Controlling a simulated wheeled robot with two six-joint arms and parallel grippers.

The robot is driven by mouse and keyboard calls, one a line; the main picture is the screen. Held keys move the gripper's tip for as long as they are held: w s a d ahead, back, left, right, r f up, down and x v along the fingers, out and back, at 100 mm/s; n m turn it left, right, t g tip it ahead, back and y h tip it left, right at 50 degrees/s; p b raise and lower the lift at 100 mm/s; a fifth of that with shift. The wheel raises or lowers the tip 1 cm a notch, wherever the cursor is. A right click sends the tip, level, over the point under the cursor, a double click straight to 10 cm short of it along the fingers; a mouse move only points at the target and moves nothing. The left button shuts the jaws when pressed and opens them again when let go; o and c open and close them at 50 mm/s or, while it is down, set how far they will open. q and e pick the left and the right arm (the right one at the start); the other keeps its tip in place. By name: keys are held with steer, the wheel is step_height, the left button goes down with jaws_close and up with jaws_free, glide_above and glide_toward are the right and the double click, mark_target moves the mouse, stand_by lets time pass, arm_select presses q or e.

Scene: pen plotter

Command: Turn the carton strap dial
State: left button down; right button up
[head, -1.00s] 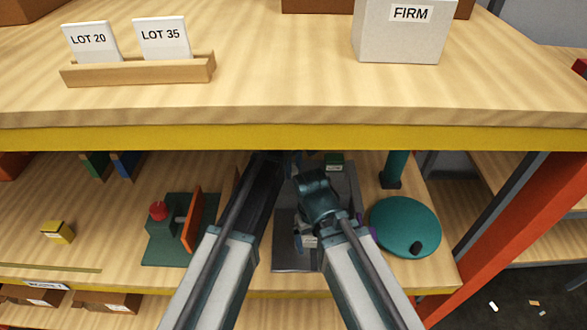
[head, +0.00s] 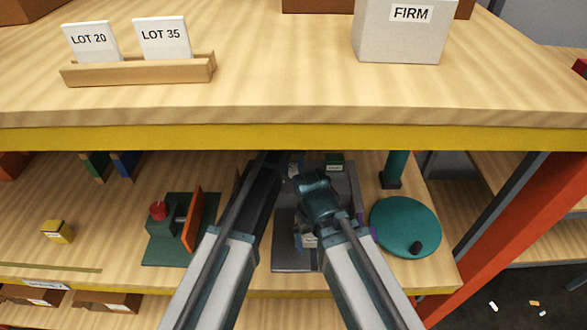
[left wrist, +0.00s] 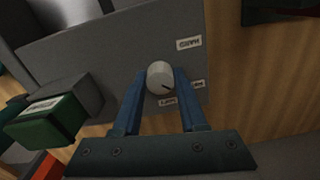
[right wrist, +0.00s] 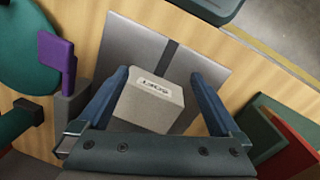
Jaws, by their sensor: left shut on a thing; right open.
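The dial is a pale round knob with a dark pointer mark (left wrist: 160,77) on a grey panel (left wrist: 105,55), in the left wrist view. Small labels sit around it; their text is hard to read. My left gripper (left wrist: 161,85) is shut on the knob, one blue finger on each side. In the right wrist view a light grey carton (right wrist: 150,108) with a label stands on a grey plate with a dark stripe (right wrist: 133,50). My right gripper (right wrist: 159,78) is open, its fingers on either side of the carton. The arms hide much of this in the head view.
An upper shelf (head: 300,112) with a yellow edge overhangs the work area; a white FIRM sign (head: 400,35) stands on it. A teal disc (head: 405,222) lies to the right, a green fixture with a red knob (head: 165,240) to the left. A green block (left wrist: 52,120) is near the panel.

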mark_target(293, 169)
arm_select(q)
steer(key=m, duration=0.4)
steer(key=shift+m, duration=0.3)
steer(key=m, duration=0.4)
steer(key=shift+m, duration=0.3)
steer(key=shift+c, duration=2.2)
jaws_free()
steer(key=shift+r, duration=0.1)
step_height(293, 169, up, 14)
steer(key=p, duration=1.3)
steer(key=shift+f+p, duration=0.2)
steer(key=shift+p, duration=0.2)
steer(key=shift+f, duration=0.15)
